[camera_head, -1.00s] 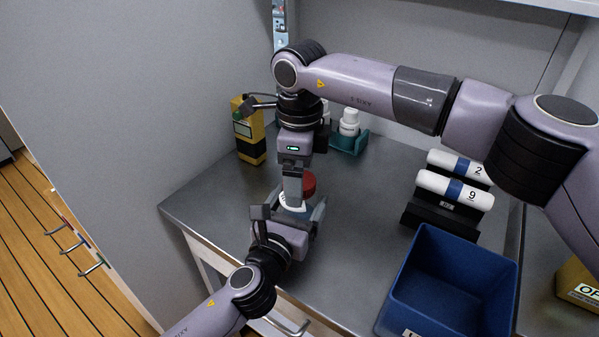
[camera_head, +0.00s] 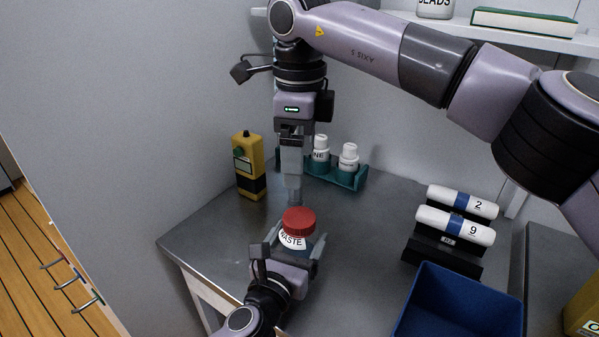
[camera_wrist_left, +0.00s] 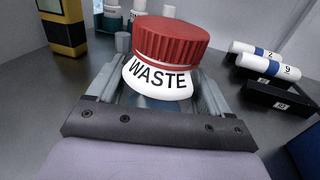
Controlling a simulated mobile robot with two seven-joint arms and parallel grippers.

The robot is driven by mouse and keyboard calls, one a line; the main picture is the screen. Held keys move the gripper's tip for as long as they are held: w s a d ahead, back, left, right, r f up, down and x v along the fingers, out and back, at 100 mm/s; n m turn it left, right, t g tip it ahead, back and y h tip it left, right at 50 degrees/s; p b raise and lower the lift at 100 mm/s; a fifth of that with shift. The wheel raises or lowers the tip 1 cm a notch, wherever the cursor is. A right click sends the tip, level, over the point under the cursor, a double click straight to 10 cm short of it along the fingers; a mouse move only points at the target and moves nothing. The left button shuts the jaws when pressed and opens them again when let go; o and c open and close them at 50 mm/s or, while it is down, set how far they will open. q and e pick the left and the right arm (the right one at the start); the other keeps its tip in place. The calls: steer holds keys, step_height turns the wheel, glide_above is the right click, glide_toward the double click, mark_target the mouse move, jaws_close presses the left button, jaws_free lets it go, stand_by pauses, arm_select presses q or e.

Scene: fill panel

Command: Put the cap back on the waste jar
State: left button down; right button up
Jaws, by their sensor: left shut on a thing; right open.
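The waste jar (camera_head: 291,240) has a white "WASTE" label and stands upright on the steel bench. Its red ribbed cap (camera_head: 299,220) sits on top of the jar. The left wrist view shows the cap (camera_wrist_left: 171,40) close over the white label (camera_wrist_left: 158,77), with no clear gap; I cannot tell how tight it is. My left gripper (camera_head: 293,251) is shut around the jar from the front, one finger on each side. My right gripper (camera_head: 294,196) points down above and just behind the cap, open, empty and apart from it.
A yellow and black device (camera_head: 249,167) stands at the back left. A teal rack (camera_head: 345,178) with white bottles is behind the jar. A black holder (camera_head: 440,252) with white tubes and a blue bin (camera_head: 460,305) are on the right. Bench between is clear.

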mark_target(292, 252)
arm_select(q)
jaws_free()
steer(key=shift+v, duration=3.6)
